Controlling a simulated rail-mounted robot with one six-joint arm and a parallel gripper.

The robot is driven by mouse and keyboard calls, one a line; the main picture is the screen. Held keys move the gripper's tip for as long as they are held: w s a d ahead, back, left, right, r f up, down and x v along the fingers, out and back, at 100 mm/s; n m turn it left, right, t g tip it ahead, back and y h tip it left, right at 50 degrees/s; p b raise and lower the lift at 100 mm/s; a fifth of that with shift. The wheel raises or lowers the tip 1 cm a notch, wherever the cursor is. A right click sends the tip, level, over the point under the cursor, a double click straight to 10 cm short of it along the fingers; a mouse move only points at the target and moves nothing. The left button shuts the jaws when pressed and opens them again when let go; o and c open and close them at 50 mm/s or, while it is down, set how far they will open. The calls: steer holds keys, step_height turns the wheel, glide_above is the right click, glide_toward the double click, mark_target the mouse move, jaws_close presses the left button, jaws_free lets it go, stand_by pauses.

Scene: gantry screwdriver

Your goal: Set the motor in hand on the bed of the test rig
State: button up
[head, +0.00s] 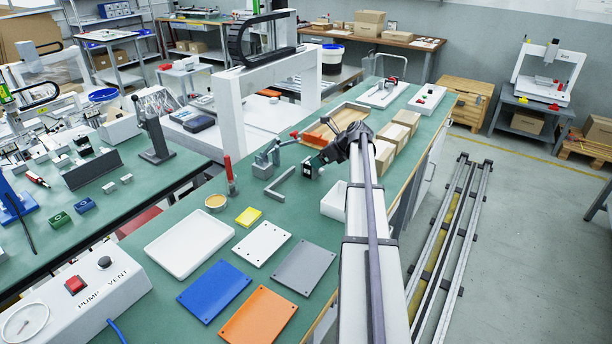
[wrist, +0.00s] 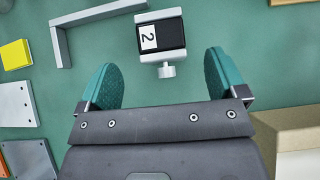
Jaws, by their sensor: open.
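My gripper (wrist: 158,76) is open in the wrist view, its two green finger pads wide apart. A motor (wrist: 174,32), a black block with pale ends, a "2" label and a short silver shaft, lies just beyond the fingertips. Clear green gaps show on both sides, and neither finger touches it. It appears to rest on the green bench; its exact height is hard to tell. In the head view my gripper (head: 313,166) is low over the bench, and the motor is hard to make out there. I cannot tell for sure which fixture is the test rig.
A grey L-shaped bracket (wrist: 62,46) lies left of the motor; it also shows in the head view (head: 281,184). A grey clamp fixture (head: 264,163) stands behind it. Coloured plates (head: 262,243) and a white tray (head: 190,243) lie nearer. Cardboard boxes (head: 384,155) stand at right.

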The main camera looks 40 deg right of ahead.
steer(key=shift+x, duration=0.75)
steer(key=b+x, duration=0.4)
steer(key=x, duration=0.1)
steer(key=shift+f, duration=0.15)
steer(key=shift+w, duration=0.1)
steer(key=shift+c, duration=0.2)
steer(key=shift+r+p, duration=0.3)
steer(key=shift+p, duration=0.05)
steer(key=c, duration=1.6)
